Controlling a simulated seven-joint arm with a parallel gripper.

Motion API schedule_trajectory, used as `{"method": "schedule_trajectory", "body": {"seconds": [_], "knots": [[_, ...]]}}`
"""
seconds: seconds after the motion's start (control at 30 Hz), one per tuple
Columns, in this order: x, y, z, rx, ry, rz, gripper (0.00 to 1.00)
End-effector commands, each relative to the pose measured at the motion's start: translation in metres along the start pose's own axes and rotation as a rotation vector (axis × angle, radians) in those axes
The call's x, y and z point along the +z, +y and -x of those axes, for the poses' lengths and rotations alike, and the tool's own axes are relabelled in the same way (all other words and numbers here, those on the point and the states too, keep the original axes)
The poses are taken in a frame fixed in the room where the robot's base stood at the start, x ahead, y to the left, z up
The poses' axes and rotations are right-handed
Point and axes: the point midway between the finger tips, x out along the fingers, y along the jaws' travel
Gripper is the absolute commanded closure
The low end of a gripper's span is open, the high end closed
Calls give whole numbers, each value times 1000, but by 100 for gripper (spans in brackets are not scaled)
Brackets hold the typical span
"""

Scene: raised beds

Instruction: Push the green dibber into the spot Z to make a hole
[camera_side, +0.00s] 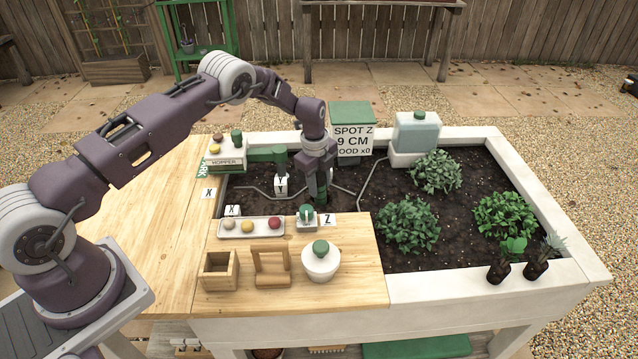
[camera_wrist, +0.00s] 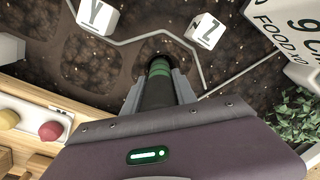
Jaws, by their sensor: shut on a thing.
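My gripper (camera_side: 321,194) is over the dark soil of the raised bed, pointing down. In the wrist view its fingers (camera_wrist: 158,92) are shut on the green dibber (camera_wrist: 158,70), a dark green rod with lighter green bands. The dibber's far end is at a dark round patch of soil; I cannot tell how deep it goes, if at all. A white marker cube lettered Z (camera_wrist: 205,31) stands just right of that patch. A marker lettered Y (camera_wrist: 98,16) stands to the left, and also shows in the side view (camera_side: 281,183).
A sign (camera_side: 352,141) reads "SPOT Z 9 CM" and "x0". Leafy plants (camera_side: 408,226) and a watering tank (camera_side: 417,131) are to the right. A tray (camera_side: 251,235) of coloured balls and a white pot (camera_side: 321,265) sit on the wooden board in front. Thin pipes run across the soil.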

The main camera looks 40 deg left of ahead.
Motion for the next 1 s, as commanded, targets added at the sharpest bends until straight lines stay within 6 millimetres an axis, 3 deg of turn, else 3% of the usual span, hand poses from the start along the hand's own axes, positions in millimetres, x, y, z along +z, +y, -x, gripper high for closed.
{"method": "schedule_trajectory", "body": {"seconds": [0.53, 1.0], "knots": [[0, 2, -18, 0, 0, 0, 100], [0, 2, -18, 0, 0, 0, 100]]}}
